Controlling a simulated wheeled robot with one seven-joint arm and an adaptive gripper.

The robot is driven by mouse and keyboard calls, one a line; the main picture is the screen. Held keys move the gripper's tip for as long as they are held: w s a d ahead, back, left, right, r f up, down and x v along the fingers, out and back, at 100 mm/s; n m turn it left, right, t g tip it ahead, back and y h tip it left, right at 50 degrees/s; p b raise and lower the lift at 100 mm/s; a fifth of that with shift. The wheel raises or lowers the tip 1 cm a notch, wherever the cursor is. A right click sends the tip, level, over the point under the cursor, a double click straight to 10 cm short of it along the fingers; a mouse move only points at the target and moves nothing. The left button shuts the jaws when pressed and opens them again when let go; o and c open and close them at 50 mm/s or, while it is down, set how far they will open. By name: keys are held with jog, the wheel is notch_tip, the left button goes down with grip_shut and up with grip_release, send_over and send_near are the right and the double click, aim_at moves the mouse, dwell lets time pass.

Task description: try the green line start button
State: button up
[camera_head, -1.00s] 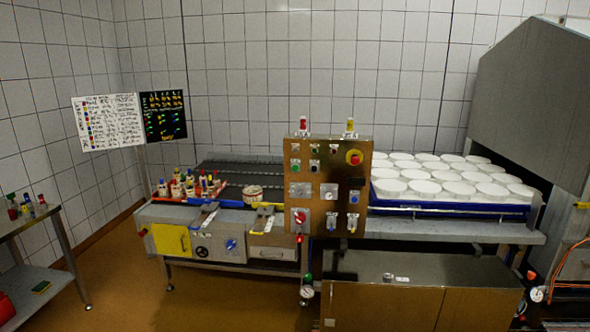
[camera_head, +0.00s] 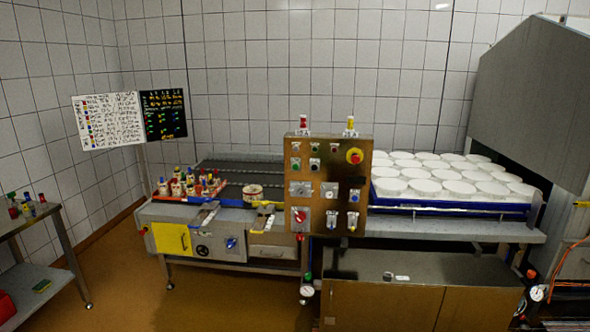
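A brass-coloured control panel (camera_head: 328,185) stands upright in the middle of the view, in front of the line. A small green button (camera_head: 295,164) sits on its upper left part. I cannot read the labels, so I cannot tell which one starts the line. A red button on a yellow plate (camera_head: 354,156) is at the upper right, and a large red knob (camera_head: 300,216) is at the lower left. My gripper is not in view.
Round white moulds (camera_head: 440,178) stand in rows on a blue-edged tray at right. A conveyor (camera_head: 240,172) with small bottles (camera_head: 188,184) is at left. The brown floor (camera_head: 220,300) at front left is clear.

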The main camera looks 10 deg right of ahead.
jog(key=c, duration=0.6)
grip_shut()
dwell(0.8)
